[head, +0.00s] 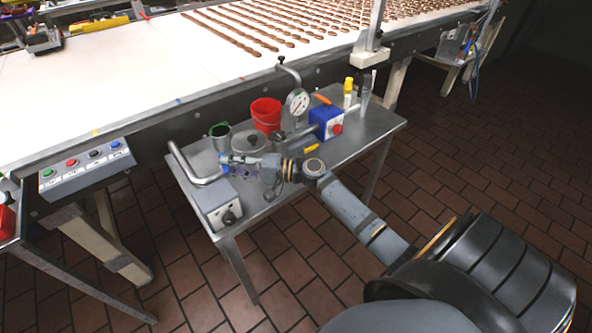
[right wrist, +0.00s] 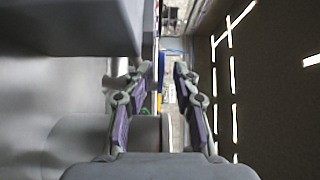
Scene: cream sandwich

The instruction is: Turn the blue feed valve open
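My right gripper (head: 240,168) reaches in from the right, low over the small metal table, pointing left. In the right wrist view its two purple-padded fingers (right wrist: 159,92) stand apart, with nothing held between them. A small blue part (head: 226,158) shows at the fingertips in the head view, beside the bent grey pipe; whether it is the feed valve's handle, and whether the fingers touch it, I cannot tell. A bit of blue (right wrist: 161,66) also shows beyond the fingers in the wrist view. My left gripper is not in view.
On the metal table (head: 375,130) stand a grey box with a knob (head: 217,204), a bent pipe (head: 187,165), a lidded pot (head: 250,143), a red bucket (head: 266,113), a gauge (head: 298,102) and a blue box with a red knob (head: 325,124). A conveyor (head: 120,75) runs behind.

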